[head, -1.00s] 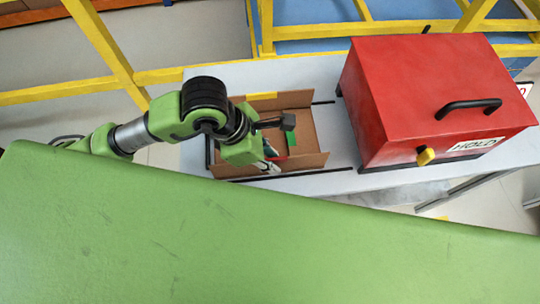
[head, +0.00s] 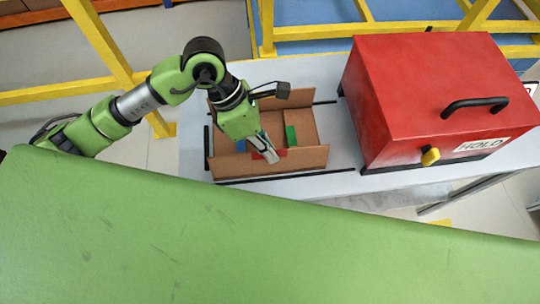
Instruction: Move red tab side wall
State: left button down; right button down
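The open cardboard box (head: 300,160) stands on the light table with its walls raised. A red tab (head: 283,152) shows low inside, near the front wall, partly hidden by my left gripper. A green tab (head: 291,136) stands on the right of the middle, and a bit of blue (head: 241,146) shows at the left. My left gripper (head: 268,157) points down into the box, with its fingertips at the red tab. I cannot tell whether the fingers are open or touch the tab. My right gripper is out of view.
A red case (head: 420,90) with a black handle and a yellow knob stands right of the box. Dark rails (head: 335,172) lie along the table beside the box. Yellow frame bars (head: 105,45) run behind. Some table is clear between box and case.

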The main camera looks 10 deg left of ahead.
pick_arm(q)
jog(key=shift+w+a+f+n+g+h+b, duration=0.15)
jog(key=shift+w+f+g+h+b, duration=0.15)
jog(key=shift+g+b, duration=0.3)
jog(key=shift+w+a+f+n+g+h+b, duration=0.15)
jog(key=shift+w+g+b, duration=0.25)
jog(key=shift+g+b, duration=0.2)
jog(key=shift+w+a+f+n+g+h+b, duration=0.1)
jog(key=shift+w+g+h+b, duration=0.2)
jog(key=shift+g+b, duration=0.3)
jog(key=shift+w, duration=0.1)
jog(key=c, duration=2.3)
grip_release()
jog(key=v, duration=1.2)
jog(key=shift+r, duration=0.1)
